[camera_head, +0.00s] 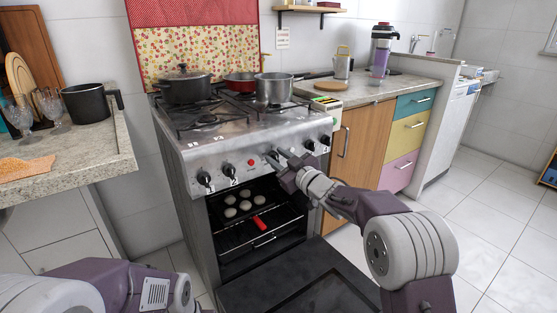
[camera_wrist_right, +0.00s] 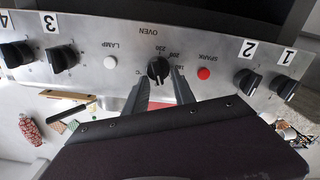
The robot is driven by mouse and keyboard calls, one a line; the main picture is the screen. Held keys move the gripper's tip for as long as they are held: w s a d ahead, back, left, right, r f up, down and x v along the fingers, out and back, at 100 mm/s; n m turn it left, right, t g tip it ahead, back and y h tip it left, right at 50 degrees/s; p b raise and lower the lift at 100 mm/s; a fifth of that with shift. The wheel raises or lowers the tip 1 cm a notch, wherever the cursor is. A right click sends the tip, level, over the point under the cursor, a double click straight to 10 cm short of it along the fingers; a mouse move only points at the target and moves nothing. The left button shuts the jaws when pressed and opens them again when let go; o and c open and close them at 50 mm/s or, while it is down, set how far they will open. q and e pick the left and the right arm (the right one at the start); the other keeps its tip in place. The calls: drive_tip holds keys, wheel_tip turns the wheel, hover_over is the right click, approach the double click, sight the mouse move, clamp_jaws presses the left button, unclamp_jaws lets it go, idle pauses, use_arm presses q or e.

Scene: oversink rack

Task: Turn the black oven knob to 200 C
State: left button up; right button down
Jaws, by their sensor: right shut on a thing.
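The black oven knob (camera_wrist_right: 158,70) sits on the steel control panel under the OVEN label, between the red spark button (camera_wrist_right: 204,73) and the white lamp button (camera_wrist_right: 110,75). The wrist view is upside down. My right gripper (camera_wrist_right: 161,88) has one finger on each side of the knob and is shut on it. In the head view my right gripper (camera_head: 276,160) reaches the front panel and hides the knob. Temperature numbers show around the knob, but its exact setting is too small to tell. My left arm shows at the bottom left; its gripper is out of view.
Numbered burner knobs (camera_head: 205,179) flank the oven controls. The oven door (camera_head: 300,290) hangs open below, with pale round pieces (camera_head: 231,212) and a red item (camera_head: 259,223) inside. Pots (camera_head: 274,88) stand on the stove. Counters stand on both sides.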

drive_tip(key=shift+s+a+f+n+b, duration=0.1)
drive_tip(key=shift+f+n+b, duration=0.3)
drive_tip(key=shift+n+b, duration=2.65)
drive_tip(key=shift+w+a+f+n+b, duration=0.1)
drive_tip(key=shift+f+n+b, duration=0.8)
drive_tip(key=shift+n, duration=3.9)
drive_tip(key=shift+s+r+n+b, duration=0.1)
drive_tip(key=shift+n+b, duration=2.45)
drive_tip(key=shift+n, duration=1.4)
drive_tip(key=c, duration=1.1)
unclamp_jaws()
drive_tip(key=shift+o, duration=0.2)
